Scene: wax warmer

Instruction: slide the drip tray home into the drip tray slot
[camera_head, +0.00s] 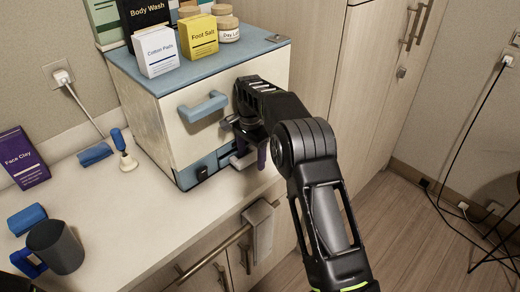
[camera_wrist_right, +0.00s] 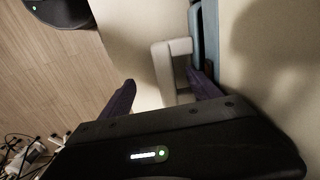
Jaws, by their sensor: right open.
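The wax warmer (camera_head: 180,125) is a cream box with a blue top and a blue strip along its lower front. The drip tray's pale handle (camera_head: 239,160) sticks out low at the right of that strip. In the right wrist view the handle (camera_wrist_right: 162,62) is a pale loop beside the blue slot edge (camera_wrist_right: 207,40). My right gripper (camera_head: 252,152) is at the warmer's front. Its purple fingers (camera_wrist_right: 162,84) are open, one on each side of the handle, with no clear grip on it. The tray's body and its depth in the slot are hidden. My left gripper is not in view.
A blue door handle (camera_head: 203,107) juts out above my right gripper. Boxes and jars stand on the warmer's top. A grey mug (camera_head: 56,246), blue items and a purple box (camera_head: 22,157) sit on the counter at left. A towel (camera_head: 259,228) hangs on a rail below.

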